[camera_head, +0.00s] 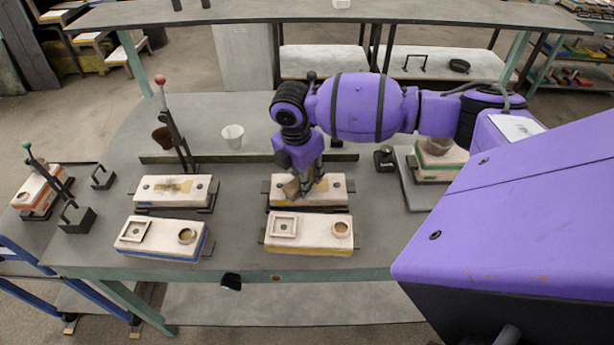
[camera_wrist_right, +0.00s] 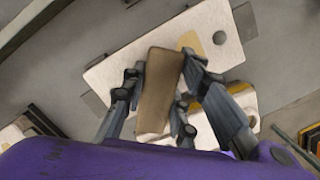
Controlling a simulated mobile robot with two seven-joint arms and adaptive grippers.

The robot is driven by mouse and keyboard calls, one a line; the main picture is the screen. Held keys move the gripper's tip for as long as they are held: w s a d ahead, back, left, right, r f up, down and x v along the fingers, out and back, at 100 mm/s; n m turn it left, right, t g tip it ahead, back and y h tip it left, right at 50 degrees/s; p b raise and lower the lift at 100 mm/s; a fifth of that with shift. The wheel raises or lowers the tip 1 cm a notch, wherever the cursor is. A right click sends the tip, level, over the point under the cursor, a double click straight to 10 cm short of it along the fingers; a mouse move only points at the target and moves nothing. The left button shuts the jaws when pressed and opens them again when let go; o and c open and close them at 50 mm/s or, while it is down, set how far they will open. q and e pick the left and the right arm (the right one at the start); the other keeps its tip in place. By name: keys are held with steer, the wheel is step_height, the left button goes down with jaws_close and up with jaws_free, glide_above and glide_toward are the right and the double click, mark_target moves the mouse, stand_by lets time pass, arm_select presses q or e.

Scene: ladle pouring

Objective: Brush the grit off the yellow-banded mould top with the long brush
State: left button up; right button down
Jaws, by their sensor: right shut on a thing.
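My right gripper (camera_head: 305,188) comes down over the back right pale mould block (camera_head: 333,187). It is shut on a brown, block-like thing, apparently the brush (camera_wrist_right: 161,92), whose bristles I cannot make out. The held brush also shows beside the fingers in the head view (camera_head: 290,188). Under it, in the wrist view, the pale mould top (camera_wrist_right: 120,72) has a yellow-tan patch (camera_wrist_right: 187,42) and a dark round spot. Gripper and brush hide part of this top, and I cannot tell whether the brush touches it. My left gripper is not in view.
A yellow-banded block (camera_head: 310,232) with a square recess and a round cup stands in front. A blue-banded block (camera_head: 160,237) and a pale block with brown grit (camera_head: 172,190) are left. A red-knobbed lever (camera_head: 175,125) stands upright. A white cup (camera_head: 232,136) is behind.

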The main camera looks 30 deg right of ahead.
steer(key=r, duration=0.1)
steer(key=r+p, duration=0.1)
steer(key=shift+a+r, duration=0.3)
steer(key=shift+r, duration=0.1)
steer(key=shift+d+r, duration=0.1)
steer(key=shift+r, duration=0.25)
steer(key=shift+d+r+p, duration=0.2)
steer(key=shift+r+p, duration=0.1)
steer(key=shift+r, duration=0.15)
steer(key=shift+a+r, duration=0.1)
steer(key=shift+r, duration=0.65)
steer(key=shift+s+r, duration=0.15)
steer(key=shift+r, duration=0.9)
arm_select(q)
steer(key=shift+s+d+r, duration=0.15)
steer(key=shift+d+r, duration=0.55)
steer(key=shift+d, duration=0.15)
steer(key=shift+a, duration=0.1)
